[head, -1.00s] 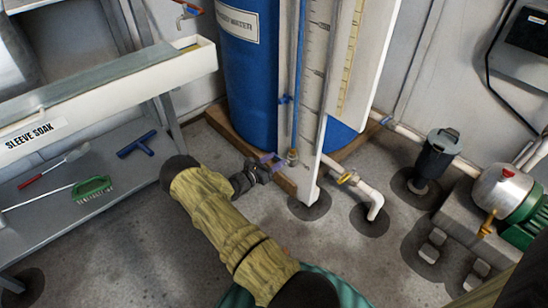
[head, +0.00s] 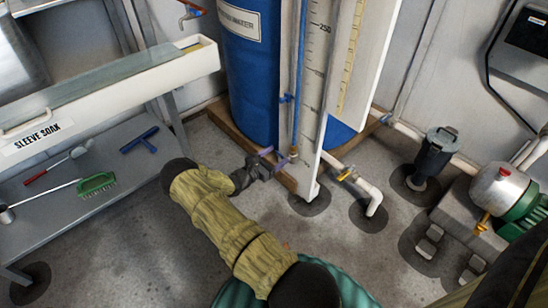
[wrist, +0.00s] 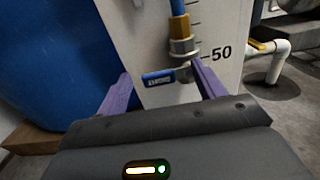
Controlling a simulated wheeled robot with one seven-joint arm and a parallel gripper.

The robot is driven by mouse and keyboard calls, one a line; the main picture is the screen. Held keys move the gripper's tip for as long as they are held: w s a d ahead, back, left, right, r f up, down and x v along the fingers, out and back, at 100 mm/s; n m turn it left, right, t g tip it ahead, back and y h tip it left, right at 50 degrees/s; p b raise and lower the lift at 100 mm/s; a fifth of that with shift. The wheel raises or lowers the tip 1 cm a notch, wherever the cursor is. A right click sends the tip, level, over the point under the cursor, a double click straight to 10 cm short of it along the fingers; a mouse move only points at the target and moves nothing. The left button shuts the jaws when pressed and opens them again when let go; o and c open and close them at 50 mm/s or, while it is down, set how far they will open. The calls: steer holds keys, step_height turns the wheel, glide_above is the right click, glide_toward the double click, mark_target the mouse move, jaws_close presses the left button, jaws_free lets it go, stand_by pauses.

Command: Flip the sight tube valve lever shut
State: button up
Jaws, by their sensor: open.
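The sight tube valve (wrist: 184,72) is a brass and metal fitting at the foot of a blue sight tube (wrist: 178,8), in front of a white scale board. Its blue lever (wrist: 158,78) sticks out sideways to the left, roughly level and across the upright tube. My gripper (wrist: 161,73) is open, with one purple finger to the left of the lever's end and the other to the right of the valve. I cannot tell whether either finger touches. In the head view my gripper (head: 275,158) is at the valve, and the lever cannot be made out.
A blue tank (head: 248,80) stands behind on a wooden base. A white pipe with a yellow-handled valve (head: 347,174) lies right of the board (head: 309,120). The sleeve soak trough (head: 110,95) and its shelf are at left. A pump (head: 500,195) stands at right.

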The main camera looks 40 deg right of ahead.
steer(key=shift+s+a, duration=0.1)
steer(key=shift+a, duration=0.15)
steer(key=s+a+p, duration=0.1)
steer(key=a+p, duration=0.5)
steer(key=a, duration=1.1)
